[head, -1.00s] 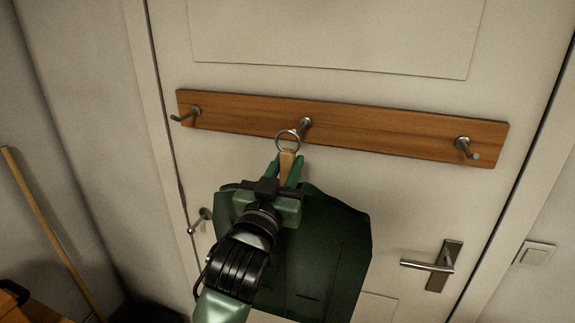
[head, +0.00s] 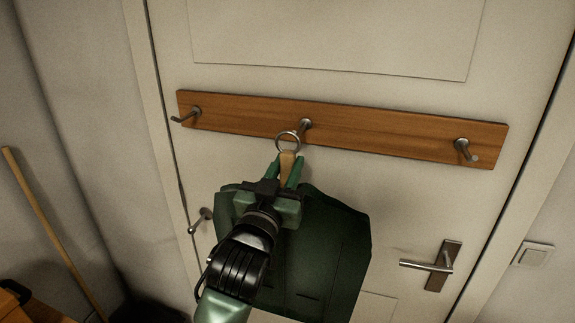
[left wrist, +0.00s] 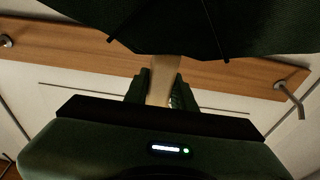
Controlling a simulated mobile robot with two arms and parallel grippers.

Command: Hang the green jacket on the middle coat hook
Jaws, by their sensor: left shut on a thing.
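The dark green jacket (head: 335,250) hangs from a tan tab (head: 287,163) with a metal ring (head: 288,142) at its top. My left gripper (head: 288,172) is shut on the tan tab, which also shows between the fingers in the left wrist view (left wrist: 163,82). The middle coat hook (head: 305,125) sticks out of the wooden board (head: 390,133). The ring is upright just below and left of this hook, overlapping its tip in the picture. I cannot tell whether the ring is around the hook or in front of it. My right gripper is not in view.
The board's left hook (head: 188,114) and right hook (head: 465,149) are empty. The board is on a pale door with a lever handle (head: 430,266) at lower right. A smaller hook (head: 200,219) is at left. A wooden pole (head: 52,232) leans at far left.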

